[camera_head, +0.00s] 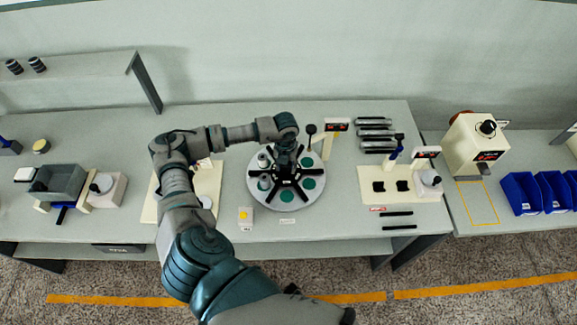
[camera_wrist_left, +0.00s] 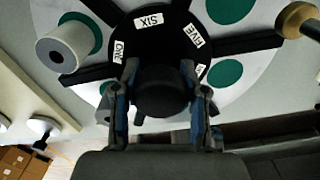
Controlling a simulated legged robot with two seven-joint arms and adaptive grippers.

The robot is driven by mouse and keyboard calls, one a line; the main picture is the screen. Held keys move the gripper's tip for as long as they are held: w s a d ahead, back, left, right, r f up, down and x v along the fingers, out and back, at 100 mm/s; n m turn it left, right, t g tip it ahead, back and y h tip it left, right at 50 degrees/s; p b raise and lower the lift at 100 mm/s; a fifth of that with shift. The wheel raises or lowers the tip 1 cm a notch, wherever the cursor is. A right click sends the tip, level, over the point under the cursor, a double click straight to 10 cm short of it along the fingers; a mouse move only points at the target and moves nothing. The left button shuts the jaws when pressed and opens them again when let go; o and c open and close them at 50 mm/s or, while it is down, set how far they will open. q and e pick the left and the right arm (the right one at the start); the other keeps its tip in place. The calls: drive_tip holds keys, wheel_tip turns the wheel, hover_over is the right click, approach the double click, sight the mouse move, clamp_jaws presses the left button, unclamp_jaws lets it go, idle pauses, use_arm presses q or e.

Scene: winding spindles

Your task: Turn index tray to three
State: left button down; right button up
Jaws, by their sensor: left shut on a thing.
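The index tray (camera_head: 319,174) is a round pale disc with green pads and a black spoked hub, on the middle of the bench. In the left wrist view its hub (camera_wrist_left: 185,22) carries labels; SIX, FIVE and ONE are readable. My left gripper (camera_head: 286,165) comes down over the hub from above. In the left wrist view my left gripper (camera_wrist_left: 162,100) has its fingers on both sides of the black centre knob (camera_wrist_left: 163,88), shut on it. A pale spool (camera_wrist_left: 68,48) stands on a green pad. The arm hides part of the tray's back. My right gripper is not in view.
A cream fixture (camera_head: 385,188) lies to the right, with dark bars (camera_head: 396,214) in front.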

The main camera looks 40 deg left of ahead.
use_arm(q)
drive_tip(key=c, duration=0.6)
unclamp_jaws()
drive_tip(key=shift+w+a+f, duration=0.1)
drive_tip(key=shift+w, duration=0.05)
wheel_tip(320, 180, up, 12)
drive_tip(key=shift+f, duration=0.1)
idle(0.4)
